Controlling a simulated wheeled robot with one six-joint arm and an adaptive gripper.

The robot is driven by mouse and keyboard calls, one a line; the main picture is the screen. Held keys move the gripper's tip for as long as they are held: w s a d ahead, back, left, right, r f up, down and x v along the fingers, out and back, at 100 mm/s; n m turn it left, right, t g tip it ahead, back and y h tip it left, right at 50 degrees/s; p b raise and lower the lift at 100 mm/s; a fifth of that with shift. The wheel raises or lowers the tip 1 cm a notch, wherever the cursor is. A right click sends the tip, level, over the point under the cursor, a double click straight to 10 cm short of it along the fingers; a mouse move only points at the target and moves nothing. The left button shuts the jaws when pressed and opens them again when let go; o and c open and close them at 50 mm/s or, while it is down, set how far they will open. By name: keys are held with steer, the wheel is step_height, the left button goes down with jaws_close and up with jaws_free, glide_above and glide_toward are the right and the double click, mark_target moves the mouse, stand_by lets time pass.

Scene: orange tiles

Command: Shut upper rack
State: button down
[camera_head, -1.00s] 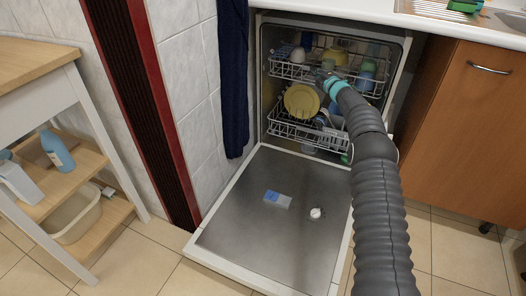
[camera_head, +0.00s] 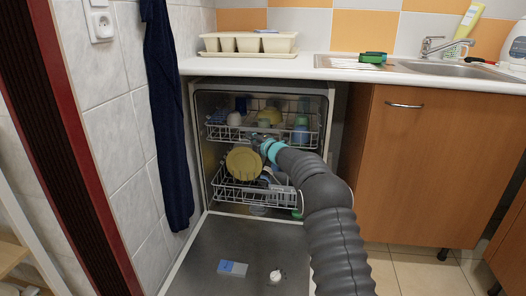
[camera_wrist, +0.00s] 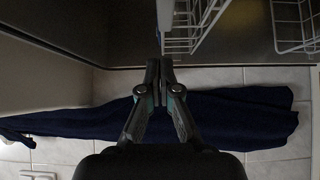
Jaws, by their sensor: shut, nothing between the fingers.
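The upper rack (camera_head: 218,132) is a white wire basket inside the open dishwasher, holding cups and bowls. My arm reaches in from the lower right, and my gripper (camera_head: 256,141) is at the rack's front edge; its fingertips are small and partly lost among the wires there. In the wrist view my gripper (camera_wrist: 160,62) is shut and empty, its two fingers together. White rack wires (camera_wrist: 190,40) lie just beyond and right of the fingertips. I cannot tell whether the fingers touch them.
The lower rack (camera_head: 226,194) holds a yellow plate (camera_head: 243,160). The dishwasher door (camera_head: 210,250) lies folded down, with a blue-white packet (camera_head: 232,268) on it. A navy towel (camera_head: 168,120) hangs at left. The countertop (camera_head: 310,67) is above, a wooden cabinet (camera_head: 430,150) at right.

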steer(key=b+v, duration=0.1)
steer(key=v, duration=0.7)
steer(key=d+f+m+g+h, duration=0.1)
steer(key=d+f+m+h, duration=0.6)
steer(key=f, duration=0.4)
steer(key=s+d+f+m+g+h, duration=0.1)
steer(key=s+d+m+g+h, duration=0.1)
steer(key=s+d+m, duration=0.3)
steer(key=s+d+m+g+h, duration=0.2)
steer(key=s+m+g, duration=0.15)
steer(key=s, duration=0.45)
steer(key=s+r+m+g+p, duration=0.1)
steer(key=s+r+m, duration=0.2)
steer(key=s, duration=1.3)
steer(key=s+r+m+p, duration=0.2)
steer(key=s+r, duration=0.6)
steer(key=s, duration=0.8)
steer(key=s+r+m+g+p, duration=0.1)
steer(key=s+r+m, duration=0.3)
steer(key=s, duration=1.2)
steer(key=shift+s+d+r+g+y, duration=0.25)
steer(key=shift+d+r+g+y, duration=0.1)
steer(key=shift+r, duration=0.7)
steer(key=shift+m, duration=0.25)
